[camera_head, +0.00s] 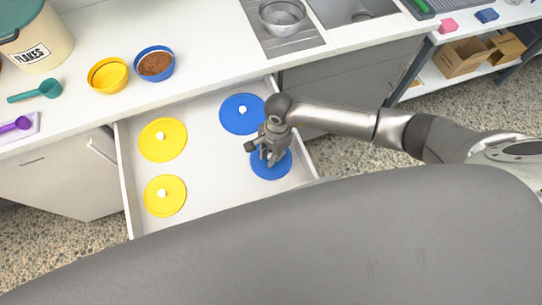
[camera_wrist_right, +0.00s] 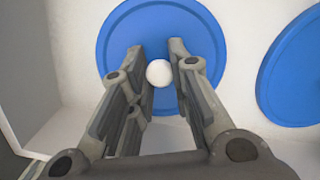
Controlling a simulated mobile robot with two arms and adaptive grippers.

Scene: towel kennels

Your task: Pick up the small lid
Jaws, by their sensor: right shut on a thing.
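A blue lid (camera_head: 272,172) with a white knob is in the open drawer, at the front right. My right gripper (camera_head: 268,160) is over it, pointing down, with its fingers at the knob. The right wrist view shows the lid (camera_wrist_right: 120,40) and its round white knob (camera_wrist_right: 159,73) between the two fingertips (camera_wrist_right: 157,62). The gripper is shut on the knob. I cannot tell whether the lid touches the drawer floor. My left gripper is not in view.
The drawer (camera_head: 212,185) also holds a larger blue lid (camera_head: 235,120) and two yellow lids (camera_head: 153,148) (camera_head: 156,203). The drawer's walls stand close around them. On the counter are a yellow bowl (camera_head: 96,80), a blue bowl (camera_head: 168,75), scoops and a canister (camera_head: 45,60).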

